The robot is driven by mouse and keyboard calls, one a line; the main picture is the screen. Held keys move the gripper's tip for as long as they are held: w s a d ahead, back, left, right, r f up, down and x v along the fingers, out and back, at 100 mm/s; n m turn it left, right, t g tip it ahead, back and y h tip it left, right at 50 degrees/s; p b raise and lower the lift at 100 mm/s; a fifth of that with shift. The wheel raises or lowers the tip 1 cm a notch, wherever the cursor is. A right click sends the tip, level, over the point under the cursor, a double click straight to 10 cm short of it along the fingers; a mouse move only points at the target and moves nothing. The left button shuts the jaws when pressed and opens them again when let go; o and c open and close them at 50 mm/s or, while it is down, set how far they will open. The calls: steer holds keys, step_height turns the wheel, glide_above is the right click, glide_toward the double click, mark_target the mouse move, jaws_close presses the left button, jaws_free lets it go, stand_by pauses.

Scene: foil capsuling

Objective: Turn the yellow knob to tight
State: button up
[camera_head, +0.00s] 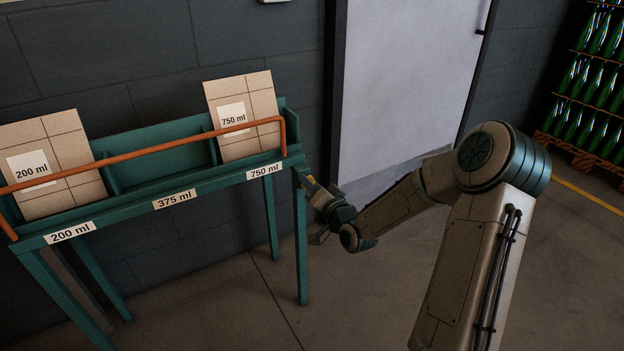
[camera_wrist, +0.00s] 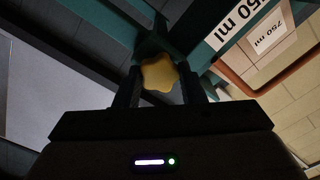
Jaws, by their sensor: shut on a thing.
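The yellow knob (camera_wrist: 158,73) shows in the wrist view as a lobed, star-like shape between the two fingers of my gripper (camera_wrist: 160,85). My gripper is shut on it, one finger on each side. In the head view my gripper (camera_head: 312,188) is at the right end of the green rack, by the top of its front right leg. Only a small yellow patch of the knob (camera_head: 309,181) shows there. No tight marking on the knob is readable.
The green rack (camera_head: 135,220) has an orange rail (camera_head: 150,150) and labels for 200, 375 and 750 ml. Boxes stand in the 200 ml (camera_head: 75,150) and 750 ml (camera_head: 262,100) bays; the 375 ml bay is empty. A pale door (camera_head: 400,80) stands behind. Open floor lies right of the rack.

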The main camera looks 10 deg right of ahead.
steer(key=m+p, duration=0.7)
steer(key=m, duration=1.5)
steer(key=shift+f+m, duration=0.15)
steer(key=shift+m, duration=0.25)
steer(key=o, duration=1)
steer(key=shift+s, duration=0.15)
steer(key=p+v, duration=0.1)
steer(key=v, duration=1.2)
steer(key=shift+s, duration=0.25)
steer(key=shift+d, duration=0.1)
